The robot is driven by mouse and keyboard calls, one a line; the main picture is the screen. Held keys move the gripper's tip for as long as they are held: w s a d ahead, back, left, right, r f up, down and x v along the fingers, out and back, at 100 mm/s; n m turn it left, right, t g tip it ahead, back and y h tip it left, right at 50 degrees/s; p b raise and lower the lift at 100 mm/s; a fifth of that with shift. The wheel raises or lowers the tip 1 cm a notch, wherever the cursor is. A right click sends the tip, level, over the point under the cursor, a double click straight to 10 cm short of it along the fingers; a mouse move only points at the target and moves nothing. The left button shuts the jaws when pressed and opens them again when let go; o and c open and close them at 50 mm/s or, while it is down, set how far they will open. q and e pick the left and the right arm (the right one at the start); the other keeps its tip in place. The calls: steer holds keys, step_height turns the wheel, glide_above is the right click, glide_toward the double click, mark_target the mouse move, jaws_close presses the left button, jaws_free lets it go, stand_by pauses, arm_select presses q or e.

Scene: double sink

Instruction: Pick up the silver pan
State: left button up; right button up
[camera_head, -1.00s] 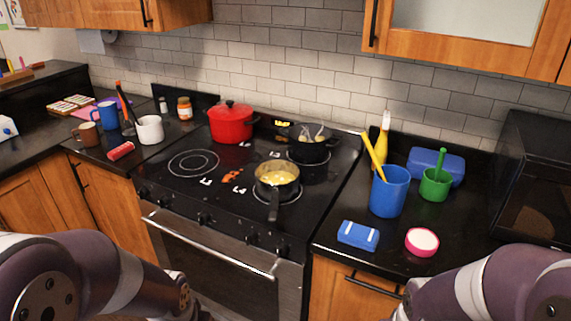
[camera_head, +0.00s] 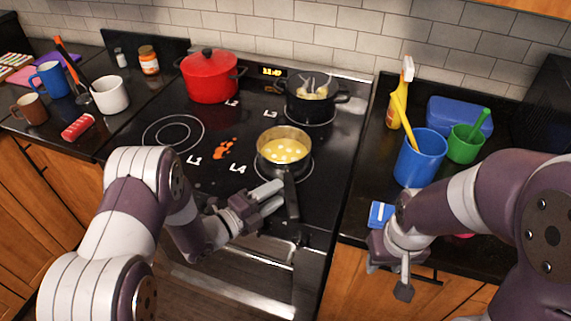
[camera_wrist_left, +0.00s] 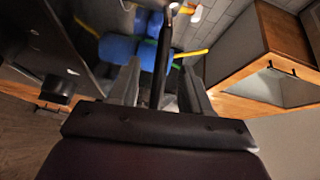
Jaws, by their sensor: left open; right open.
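The silver pan (camera_head: 284,136) sits on the front right burner with yellow, lumpy food in it. Its dark handle (camera_head: 292,202) points toward the stove's front edge. My left gripper (camera_head: 276,195) is open just left of the handle, its fingers pointing at it. In the left wrist view the handle (camera_wrist_left: 162,58) shows as a dark bar lined up between the two open fingers (camera_wrist_left: 160,88). I cannot tell how far it reaches between them. My right gripper (camera_head: 390,278) is open and empty in front of the right counter, pointing down.
A red pot (camera_head: 209,80) and a black pot (camera_head: 311,104) stand at the back of the stove. The front left burner (camera_head: 173,133) is empty. A blue cup (camera_head: 420,165) and a blue sponge (camera_head: 380,215) are on the right counter.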

mark_target(290, 184)
arm_select(q)
steer(key=x, duration=0.2)
steer(key=p+x, duration=0.1)
steer(key=x, duration=0.1)
steer(key=shift+d+r, duration=0.2)
steer(key=shift+d, duration=0.15)
steer(key=shift+w+d+f, duration=0.15)
steer(key=shift+w+d, duration=0.1)
steer(key=shift+w, duration=0.05)
steer(key=shift+a, duration=0.15)
steer(key=c, duration=0.3)
jaws_close()
